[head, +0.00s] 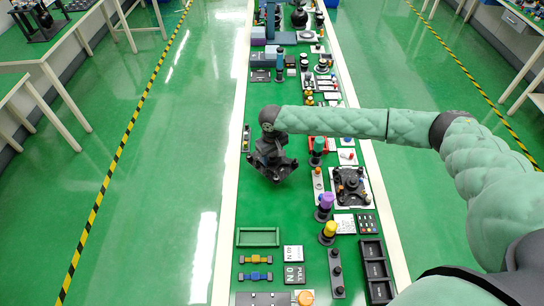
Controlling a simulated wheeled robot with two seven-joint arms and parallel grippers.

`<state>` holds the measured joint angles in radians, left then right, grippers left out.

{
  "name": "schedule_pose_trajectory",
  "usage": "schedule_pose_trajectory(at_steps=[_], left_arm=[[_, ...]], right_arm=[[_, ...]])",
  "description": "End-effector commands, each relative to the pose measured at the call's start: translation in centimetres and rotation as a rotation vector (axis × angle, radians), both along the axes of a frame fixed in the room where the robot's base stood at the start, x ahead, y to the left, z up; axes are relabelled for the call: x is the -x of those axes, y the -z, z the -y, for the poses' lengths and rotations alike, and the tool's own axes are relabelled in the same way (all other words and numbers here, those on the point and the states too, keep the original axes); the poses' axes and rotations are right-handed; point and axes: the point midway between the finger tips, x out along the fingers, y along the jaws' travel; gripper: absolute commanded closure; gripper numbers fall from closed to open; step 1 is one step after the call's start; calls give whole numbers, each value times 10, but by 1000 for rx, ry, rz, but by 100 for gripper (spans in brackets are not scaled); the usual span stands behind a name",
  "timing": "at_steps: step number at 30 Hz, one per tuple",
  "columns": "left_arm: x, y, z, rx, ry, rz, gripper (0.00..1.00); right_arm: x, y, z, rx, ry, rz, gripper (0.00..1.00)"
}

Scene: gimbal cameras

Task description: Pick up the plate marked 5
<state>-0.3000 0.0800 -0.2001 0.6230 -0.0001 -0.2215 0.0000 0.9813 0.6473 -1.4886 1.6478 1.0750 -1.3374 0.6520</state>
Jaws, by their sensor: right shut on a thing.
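My right arm comes in from the right across the green bench. Its dark gripper (278,172) is over the middle left part of the bench top, pointing down. It is shut on a dark thing that mostly blends with the fingers, so I cannot read a number or make out its shape. I cannot pick out a plate marked 5 elsewhere in the head view. My left gripper is not in view.
Nearer are a green tray (258,237), a purple-topped post (325,204), a yellow-topped post (329,230) and a black compartment tray (376,270). Several items crowd the far end.

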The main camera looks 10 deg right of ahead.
Motion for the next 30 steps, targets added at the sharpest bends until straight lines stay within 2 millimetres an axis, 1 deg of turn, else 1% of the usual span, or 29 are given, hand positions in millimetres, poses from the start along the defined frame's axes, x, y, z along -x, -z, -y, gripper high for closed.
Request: schedule_pose_trajectory(at_steps=[10, 13, 23, 30], left_arm=[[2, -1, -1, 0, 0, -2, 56], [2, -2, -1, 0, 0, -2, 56], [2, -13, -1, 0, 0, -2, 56], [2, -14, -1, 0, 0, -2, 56]], right_arm=[[0, -2, 0, 0, 0, 0, 84], [0, -2, 3, 0, 1, 0, 84], [6, -3, 28, 2, 1, -1, 84], [10, -1, 47, 0, 2, -1, 84]])
